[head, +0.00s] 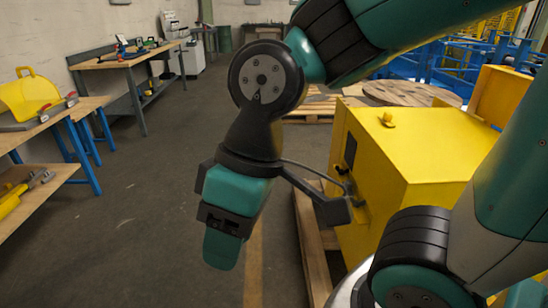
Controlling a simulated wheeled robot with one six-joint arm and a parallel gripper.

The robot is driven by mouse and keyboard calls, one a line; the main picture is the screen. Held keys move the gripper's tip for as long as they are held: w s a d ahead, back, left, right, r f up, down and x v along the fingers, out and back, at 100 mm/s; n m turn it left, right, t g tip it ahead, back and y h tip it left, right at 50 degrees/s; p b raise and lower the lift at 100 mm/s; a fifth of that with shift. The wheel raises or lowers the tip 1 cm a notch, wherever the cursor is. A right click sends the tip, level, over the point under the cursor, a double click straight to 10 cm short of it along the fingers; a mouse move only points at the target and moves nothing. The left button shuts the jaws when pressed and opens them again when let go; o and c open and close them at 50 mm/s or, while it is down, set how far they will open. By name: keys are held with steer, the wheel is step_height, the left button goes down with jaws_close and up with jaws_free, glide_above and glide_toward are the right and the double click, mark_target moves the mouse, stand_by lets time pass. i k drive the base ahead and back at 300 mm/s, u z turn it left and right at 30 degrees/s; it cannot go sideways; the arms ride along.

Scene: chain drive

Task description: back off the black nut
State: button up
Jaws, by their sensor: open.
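My gripper (222,246) hangs pointing down in the middle of the head view, left of a yellow machine housing (415,150). It is open, and nothing shows between its fingers, though one finger largely hides the other. The gripper is apart from the housing. The black nut cannot be made out.
The housing stands on a wooden pallet (313,250). A yellow knob (387,119) sits on its top. Workbenches (125,60) with tools line the left wall. A wooden cable reel (410,93) and blue racks stand behind. The floor to the left is clear.

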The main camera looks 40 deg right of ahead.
mark_target(341, 172)
steer(key=u, duration=0.2)
steer(key=i, duration=1.9)
steer(key=z, duration=0.35)
steer(key=i, duration=0.9)
steer(key=z, duration=1.7)
steer(key=i, duration=0.85)
steer(key=z, duration=0.85)
